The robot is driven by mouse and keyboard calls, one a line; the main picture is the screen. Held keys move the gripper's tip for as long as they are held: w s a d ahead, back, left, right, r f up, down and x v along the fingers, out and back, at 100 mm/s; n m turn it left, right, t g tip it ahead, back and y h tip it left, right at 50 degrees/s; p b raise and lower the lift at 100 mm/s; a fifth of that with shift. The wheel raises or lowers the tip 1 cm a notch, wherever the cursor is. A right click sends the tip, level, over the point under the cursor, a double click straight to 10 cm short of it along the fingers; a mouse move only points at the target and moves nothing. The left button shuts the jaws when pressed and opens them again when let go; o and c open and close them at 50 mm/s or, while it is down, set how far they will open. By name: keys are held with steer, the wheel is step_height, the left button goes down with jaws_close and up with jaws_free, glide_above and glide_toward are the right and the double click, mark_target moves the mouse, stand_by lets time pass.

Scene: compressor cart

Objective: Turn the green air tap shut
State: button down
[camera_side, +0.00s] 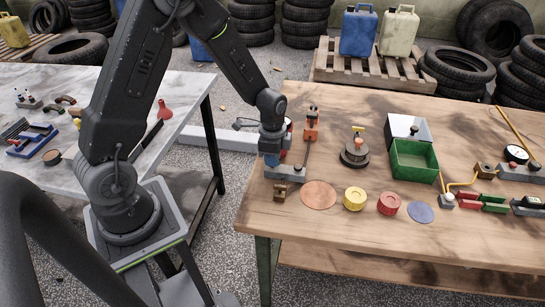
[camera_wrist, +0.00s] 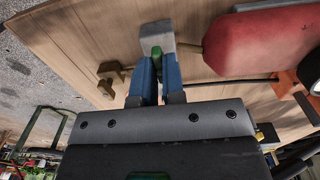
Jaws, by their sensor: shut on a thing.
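The green air tap (camera_wrist: 156,51) shows in the wrist view as a small green piece on a grey block (camera_wrist: 158,34). The blue fingertips of my gripper (camera_wrist: 155,78) are shut on it from both sides. Much of the tap is hidden between the fingers, so its turn angle cannot be told. In the side view my gripper (camera_side: 271,159) reaches down at the left end of the wooden bench, over the grey block (camera_side: 283,172). The tap is not visible in that view.
A brass fitting (camera_side: 280,191) sits in front of the block. An orange clamp-like part (camera_side: 311,130) stands close to the right of my gripper. A large red rounded body (camera_wrist: 250,38) is near in the wrist view. Yellow (camera_side: 355,199) and red (camera_side: 389,203) caps lie further right.

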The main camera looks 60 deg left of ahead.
steer(key=c, duration=1.2)
jaws_free()
steer(key=shift+r, duration=6.95)
steer(key=s+d+r+n+t, duration=0.2)
steer(key=s+r+n, duration=0.1)
steer(key=s, duration=0.2)
steer(key=s+d+r+n+t, duration=0.1)
steer(key=s+d+r+n, duration=0.2)
steer(key=s, duration=0.3)
steer(key=s+d+r+n+t, duration=0.2)
steer(key=s+r+n, duration=0.1)
steer(key=s+r, duration=0.2)
steer(key=shift+s+d+r+t, duration=0.3)
steer(key=shift+s+d, duration=0.1)
steer(key=shift+s, duration=0.15)
